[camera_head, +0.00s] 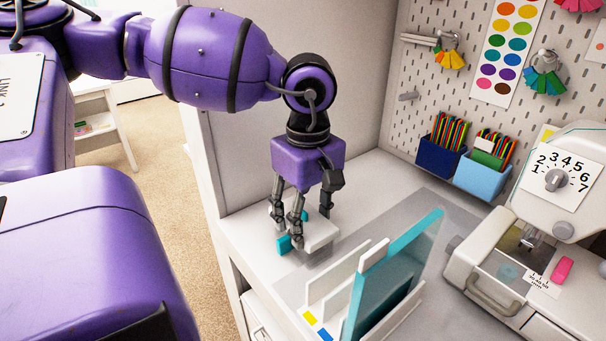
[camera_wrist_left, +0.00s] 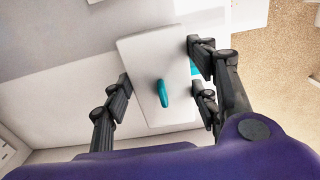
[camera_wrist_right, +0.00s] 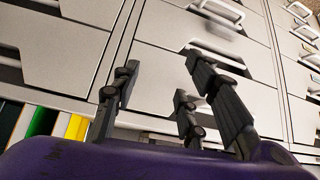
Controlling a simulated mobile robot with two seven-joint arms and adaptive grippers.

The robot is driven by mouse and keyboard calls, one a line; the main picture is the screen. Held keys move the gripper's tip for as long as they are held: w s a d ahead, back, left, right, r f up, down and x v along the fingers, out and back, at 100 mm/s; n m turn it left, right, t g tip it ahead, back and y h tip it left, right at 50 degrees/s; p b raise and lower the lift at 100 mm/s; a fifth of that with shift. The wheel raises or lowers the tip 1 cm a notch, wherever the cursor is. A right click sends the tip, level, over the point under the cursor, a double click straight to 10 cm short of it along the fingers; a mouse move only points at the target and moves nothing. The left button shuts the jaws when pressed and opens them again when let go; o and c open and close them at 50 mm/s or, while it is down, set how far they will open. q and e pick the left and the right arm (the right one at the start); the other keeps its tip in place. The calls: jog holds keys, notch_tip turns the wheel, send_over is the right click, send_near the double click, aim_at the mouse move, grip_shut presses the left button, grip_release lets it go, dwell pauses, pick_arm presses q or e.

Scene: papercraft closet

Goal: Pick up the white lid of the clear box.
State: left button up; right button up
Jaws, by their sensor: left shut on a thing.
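The white lid (camera_wrist_left: 150,50) is a flat rectangular plate with a teal knob (camera_wrist_left: 162,93) in the left wrist view. My left gripper (camera_wrist_left: 158,75) is shut on it, with fingers at its two opposite sides. In the head view my left gripper (camera_head: 298,222) points down over the desk, and the white lid (camera_head: 321,235) shows between and beside its fingers. A teal part (camera_head: 284,244) shows by the fingertips. I cannot tell whether the lid touches anything below, and I cannot make out the clear box. My right gripper (camera_wrist_right: 155,80) is open and empty, in its wrist view only.
A white rack (camera_head: 335,278) with a teal-edged clear panel (camera_head: 398,270) stands right of the left gripper. A white machine (camera_head: 520,260) with a dial is farther right. A pegboard (camera_head: 430,80) with pen bins (camera_head: 441,158) is behind. White drawers (camera_wrist_right: 205,80) face the right gripper.

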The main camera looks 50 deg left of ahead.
aim_at(305, 223)
pick_arm(q)
jog(key=shift+r, duration=0.1)
jog(key=shift+r, duration=0.3)
jog(key=r, duration=0.1)
jog(key=r+p, duration=0.2)
jog(key=shift+s+r, duration=0.25)
jog(key=shift+r, duration=0.1)
jog(key=s+a+r+p, duration=0.1)
jog(key=s+r+p, duration=0.7)
jog(key=s, duration=0.5)
jog(key=shift+s+a+r+p, duration=0.15)
jog(key=shift+p, duration=0.2)
pick_arm(e)
jog(key=w+a+r+t, duration=0.1)
jog(key=w+r, duration=0.3)
jog(key=r, duration=0.6)
jog(key=shift+w+a+r, duration=0.2)
jog(key=shift+a+r, duration=0.1)
jog(key=shift+r, duration=0.05)
